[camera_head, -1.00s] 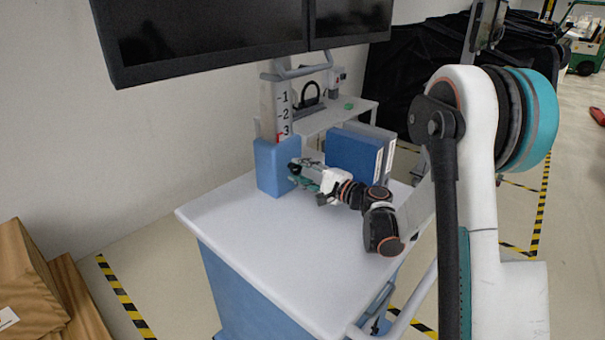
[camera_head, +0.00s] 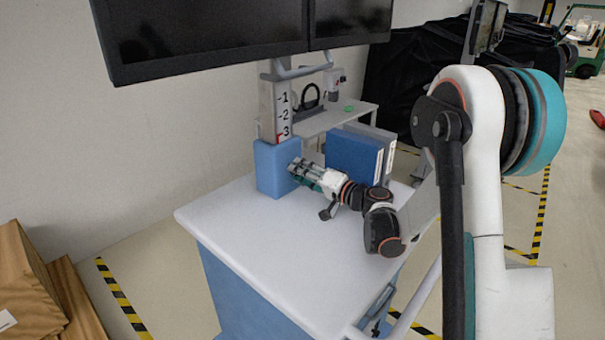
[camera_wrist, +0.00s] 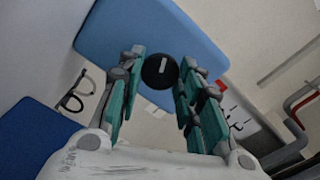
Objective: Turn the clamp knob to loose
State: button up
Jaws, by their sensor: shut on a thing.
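The clamp knob (camera_wrist: 160,72) is round and black with a pale line across its face, on the blue block (camera_wrist: 128,22) in the wrist view. The pale line stands close to upright there, tilted slightly. My gripper (camera_wrist: 165,62) has its teal fingers on both sides of the knob, shut on it. In the head view my gripper (camera_head: 294,167) reaches the front right side of the blue block (camera_head: 272,168), and the knob is hidden there. A pale post marked 1, 2, 3 (camera_head: 274,105) rises from the block, with a red mark near the 3.
The block stands at the back of a white-topped cart (camera_head: 250,240). Blue binders (camera_head: 354,156) stand to the right, close to my arm. Dark monitors (camera_head: 210,35) hang above. A white side table (camera_head: 335,115) is behind. The cart top's front left is clear.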

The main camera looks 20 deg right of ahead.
jog(key=shift+n, duration=0.4)
jog(key=o, duration=1.1)
jog(key=v, duration=1.2)
jog(key=shift+a, duration=0.1)
